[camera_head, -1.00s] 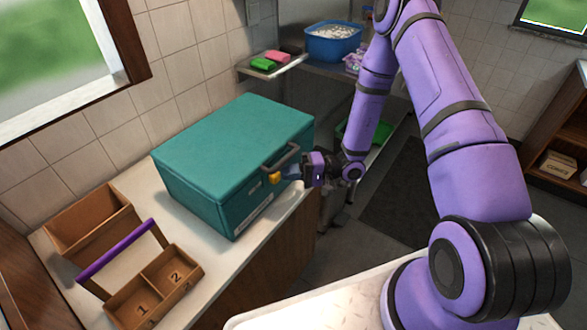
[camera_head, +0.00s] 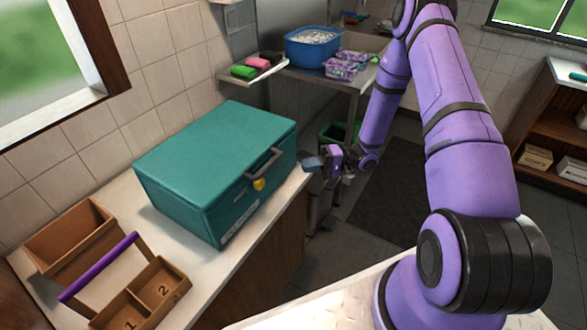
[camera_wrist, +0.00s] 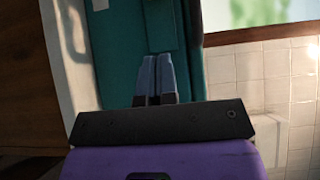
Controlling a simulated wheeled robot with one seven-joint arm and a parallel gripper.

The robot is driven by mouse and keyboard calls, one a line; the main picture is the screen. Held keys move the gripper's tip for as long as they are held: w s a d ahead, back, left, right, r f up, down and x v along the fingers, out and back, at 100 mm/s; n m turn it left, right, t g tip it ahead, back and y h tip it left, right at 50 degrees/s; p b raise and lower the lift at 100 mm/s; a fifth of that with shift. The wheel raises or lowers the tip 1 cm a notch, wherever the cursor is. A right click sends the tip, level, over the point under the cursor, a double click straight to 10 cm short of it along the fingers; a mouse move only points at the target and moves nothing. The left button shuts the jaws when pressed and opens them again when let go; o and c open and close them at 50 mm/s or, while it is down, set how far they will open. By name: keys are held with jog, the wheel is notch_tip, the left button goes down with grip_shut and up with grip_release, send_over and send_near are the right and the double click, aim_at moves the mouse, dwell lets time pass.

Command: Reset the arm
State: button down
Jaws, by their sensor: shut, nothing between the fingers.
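My gripper (camera_head: 313,163) is at the end of my purple arm, just right of the teal box and clear of its handle. In the wrist view, the two fingers of my gripper (camera_wrist: 157,78) lie side by side, shut and empty. The teal box (camera_head: 215,150) stands closed on the counter; its dark handle (camera_head: 265,163) and yellow latch (camera_head: 259,184) face my gripper. In the wrist view the teal box (camera_wrist: 115,45) fills the area behind the fingers.
A wooden caddy (camera_head: 172,284) with a purple handle and numbered compartments stands on the white counter (camera_head: 105,187), beside a wooden bin (camera_head: 68,235). A blue tub (camera_head: 312,50) and purple-patterned packs (camera_head: 342,68) are on a back shelf. The floor right of my gripper is open.

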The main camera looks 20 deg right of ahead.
jog(key=shift+s+d, duration=0.1)
jog(key=shift+d, duration=0.7)
jog(key=s+a+r+n+g+h, duration=0.1)
jog(key=s+r+g+h, duration=0.15)
jog(key=r, duration=0.55)
jog(key=s+a+r+n+g+h, duration=0.15)
jog(key=s+r+h, duration=0.25)
jog(key=r, duration=0.5)
jog(key=s+a+r+n+g+h, duration=0.1)
jog(key=s+r+n+g+h, duration=0.15)
jog(key=r, duration=0.55)
jog(key=s+d+r+m+t+h, duration=0.2)
jog(key=s+r+t+h, duration=0.6)
jog(key=s+r, duration=0.7)
jog(key=shift+s+d+r+m+t+h, duration=0.15)
jog(key=shift+s+d+m+t+h, duration=0.35)
jog(key=shift+s, duration=0.75)
jog(key=shift+a, duration=0.1)
